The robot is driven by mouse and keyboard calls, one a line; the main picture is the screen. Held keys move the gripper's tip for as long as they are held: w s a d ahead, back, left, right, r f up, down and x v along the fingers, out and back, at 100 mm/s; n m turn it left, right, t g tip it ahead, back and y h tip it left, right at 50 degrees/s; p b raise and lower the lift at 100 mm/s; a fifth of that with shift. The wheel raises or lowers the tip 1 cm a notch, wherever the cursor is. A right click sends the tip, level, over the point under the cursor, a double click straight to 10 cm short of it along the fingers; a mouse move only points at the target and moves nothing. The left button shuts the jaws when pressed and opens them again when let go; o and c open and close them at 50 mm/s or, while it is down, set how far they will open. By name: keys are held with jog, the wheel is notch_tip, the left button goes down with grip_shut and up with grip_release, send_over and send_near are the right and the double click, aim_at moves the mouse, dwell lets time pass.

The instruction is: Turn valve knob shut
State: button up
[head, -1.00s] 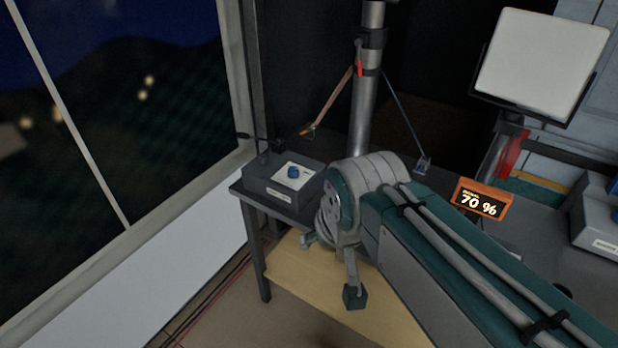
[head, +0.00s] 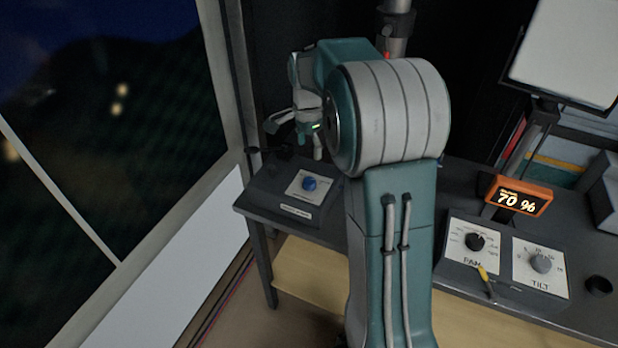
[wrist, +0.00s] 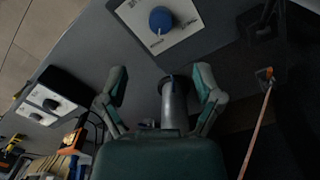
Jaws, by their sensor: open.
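A blue knob (head: 310,184) sits on a white plate on a dark sloped box (head: 268,195) at the left end of the desk. No other knob in view looks more like a valve; the box's label is too small to read. In the wrist view the blue knob (wrist: 160,19) is at the top centre, with a pale pointer line on its lower side. My gripper (head: 295,138) is above and behind the box, apart from the knob. In the wrist view my gripper (wrist: 161,84) has its fingers spread and empty, with the knob beyond them.
A grey mast (head: 395,28) stands behind my arm; it also shows between my fingers in the wrist view (wrist: 174,105). A panel with PAN (head: 475,241) and TILT (head: 541,263) knobs and an orange 70 % display (head: 519,195) are to the right. A window is left.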

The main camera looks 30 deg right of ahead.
aim_at(309, 180)
notch_tip(309, 180, down, 11)
jog(key=shift+a+f, duration=0.1)
dwell(0.4)
jog(key=c, duration=1.2)
